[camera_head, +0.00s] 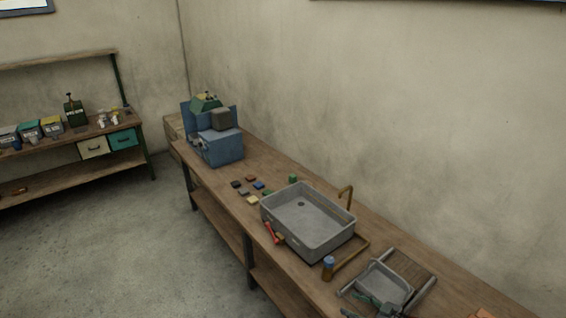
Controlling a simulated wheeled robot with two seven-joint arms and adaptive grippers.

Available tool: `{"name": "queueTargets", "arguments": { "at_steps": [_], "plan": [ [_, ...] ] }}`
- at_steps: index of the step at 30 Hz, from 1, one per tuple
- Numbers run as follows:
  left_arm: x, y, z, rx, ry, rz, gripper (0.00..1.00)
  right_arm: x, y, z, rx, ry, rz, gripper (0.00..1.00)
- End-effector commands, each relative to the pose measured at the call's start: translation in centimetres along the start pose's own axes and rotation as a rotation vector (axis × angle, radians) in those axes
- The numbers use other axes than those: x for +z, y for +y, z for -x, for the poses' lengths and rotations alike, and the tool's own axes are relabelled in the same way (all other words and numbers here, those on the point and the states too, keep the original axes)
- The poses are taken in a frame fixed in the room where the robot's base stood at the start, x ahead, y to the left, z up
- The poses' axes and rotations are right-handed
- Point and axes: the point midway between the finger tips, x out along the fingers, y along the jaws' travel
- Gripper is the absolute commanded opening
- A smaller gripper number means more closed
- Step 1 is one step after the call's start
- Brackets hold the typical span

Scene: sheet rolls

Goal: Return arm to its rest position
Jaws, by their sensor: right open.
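What I take for my right gripper (373,303) shows only as small, dark greenish parts at the bottom edge, over the front of a grey tray (386,283) on the workbench. It is small and partly cut off by the frame, and it looks open with nothing visible between its fingers. The rest of the right arm is hard to make out. My left gripper and left arm are not in view.
A long wooden workbench (232,184) runs along the wall. It holds a grey sink basin (307,222), a brass tap (346,194), a blue machine (220,147), small coloured blocks and a blue-capped bottle (328,267). A shelf bench (72,138) stands at left. The floor (125,240) between is clear.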

Motion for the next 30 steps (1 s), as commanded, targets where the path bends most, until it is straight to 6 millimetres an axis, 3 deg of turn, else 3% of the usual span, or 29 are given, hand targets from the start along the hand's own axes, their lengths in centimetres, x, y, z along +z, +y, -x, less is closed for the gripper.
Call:
{"name": "queueTargets", "arguments": {
  "at_steps": [8, 14, 18, 20, 23, 30],
  "plan": [
    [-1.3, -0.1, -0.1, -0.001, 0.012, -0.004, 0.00, 1.1, -4.5, -2.2, 0.056, -0.021, -0.034, 0.51],
    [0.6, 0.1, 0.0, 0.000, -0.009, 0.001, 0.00, 1.4, -8.4, -3.6, 0.125, -0.058, -0.073, 0.51],
    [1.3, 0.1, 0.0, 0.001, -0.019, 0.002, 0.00, 1.7, -11.2, -3.1, 0.212, -0.116, -0.130, 0.51],
    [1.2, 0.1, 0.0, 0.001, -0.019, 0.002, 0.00, 2.0, -12.1, -1.9, 0.264, -0.160, -0.167, 0.51],
    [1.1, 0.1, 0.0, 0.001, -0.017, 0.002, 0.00, 3.4, -13.0, 1.6, 0.358, -0.258, -0.235, 0.51],
    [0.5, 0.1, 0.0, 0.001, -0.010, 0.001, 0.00, 9.0, -15.2, 13.5, 0.527, -0.541, -0.416, 0.51]
  ]
}}
